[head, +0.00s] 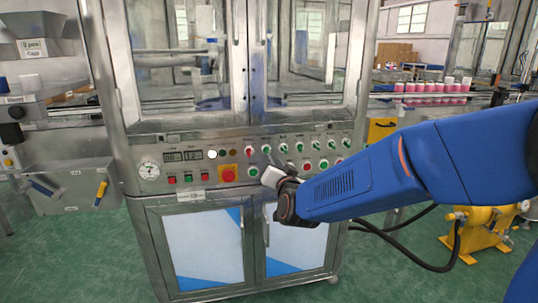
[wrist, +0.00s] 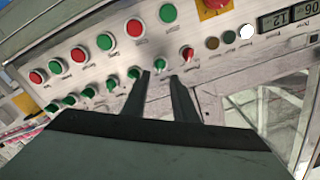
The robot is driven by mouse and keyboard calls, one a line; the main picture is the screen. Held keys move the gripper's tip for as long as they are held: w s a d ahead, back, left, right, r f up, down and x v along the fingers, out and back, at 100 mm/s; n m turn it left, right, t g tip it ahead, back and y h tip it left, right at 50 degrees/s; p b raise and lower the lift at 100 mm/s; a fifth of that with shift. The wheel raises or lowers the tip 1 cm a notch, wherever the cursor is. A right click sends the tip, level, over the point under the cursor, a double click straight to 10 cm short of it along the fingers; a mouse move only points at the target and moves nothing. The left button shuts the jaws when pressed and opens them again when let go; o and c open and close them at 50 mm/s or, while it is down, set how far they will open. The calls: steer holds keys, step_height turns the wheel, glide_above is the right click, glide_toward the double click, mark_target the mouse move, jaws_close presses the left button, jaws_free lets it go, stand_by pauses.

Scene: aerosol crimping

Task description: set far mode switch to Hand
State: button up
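The control panel (head: 210,160) on the cabinet front carries a row of small selector switches: a red-handled one (wrist: 187,53) and several green-handled ones. In the wrist view the panel appears upside down. My gripper (wrist: 161,76) has its two dark fingers apart, with the green switch (wrist: 160,64) beside the red one showing just past and between the tips. I cannot tell whether the fingers touch it. In the head view that green switch (head: 267,149) is above my gripper (head: 268,177). The labels are too small to read, so which switch is the far mode switch is unclear.
A red emergency button on yellow (head: 228,173) and round red and green push buttons (wrist: 134,28) sit close by on the panel. Glass doors (head: 190,80) are above. Pink cans (head: 425,88) stand on a conveyor at right. The green floor in front is clear.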

mark_target(267, 151)
steer(key=x, duration=0.7)
steer(key=shift+w, duration=0.25)
steer(key=shift+c, duration=0.6)
jaws_close()
